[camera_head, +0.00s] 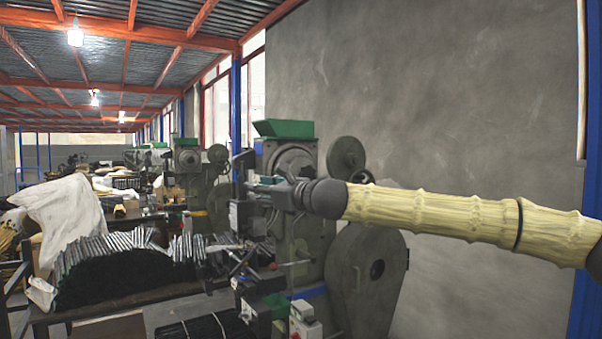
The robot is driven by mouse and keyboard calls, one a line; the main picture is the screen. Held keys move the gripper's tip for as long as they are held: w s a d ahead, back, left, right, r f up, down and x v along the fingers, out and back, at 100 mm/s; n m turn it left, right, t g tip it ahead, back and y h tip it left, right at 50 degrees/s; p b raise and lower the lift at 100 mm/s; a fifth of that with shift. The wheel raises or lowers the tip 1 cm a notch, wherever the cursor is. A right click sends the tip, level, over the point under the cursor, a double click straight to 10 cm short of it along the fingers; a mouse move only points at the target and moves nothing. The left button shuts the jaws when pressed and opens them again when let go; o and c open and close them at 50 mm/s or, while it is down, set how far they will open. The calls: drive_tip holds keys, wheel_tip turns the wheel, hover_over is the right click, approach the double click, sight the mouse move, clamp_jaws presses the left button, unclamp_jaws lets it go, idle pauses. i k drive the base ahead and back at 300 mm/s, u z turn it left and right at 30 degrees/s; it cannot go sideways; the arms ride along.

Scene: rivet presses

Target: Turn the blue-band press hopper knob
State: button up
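The nearest press (312,245) is a grey-green machine with a blue band (308,292) low on its body. A green hopper (284,128) sits on its top. Below the hopper is a round ringed part (291,161) on the press's front; I cannot tell whether it is the hopper knob. My gripper (254,189) reaches in from the right and lies across the press, just below this round part. It is dark and small here, and its fingers blend into the machine. I cannot tell whether they are open or touch anything. My arm hides part of the press.
A large flywheel guard (366,285) and a smaller wheel (346,158) stand at the press's right. A second press (188,165) with a green hopper stands behind. A bench (130,302) with piled metal rods is at left. A grey wall (450,100) closes the right side.

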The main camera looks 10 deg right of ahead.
sight(307, 171)
drive_tip(key=i, duration=1.35)
drive_tip(key=z, duration=2)
drive_tip(key=i, duration=0.2)
drive_tip(key=u, duration=1.55)
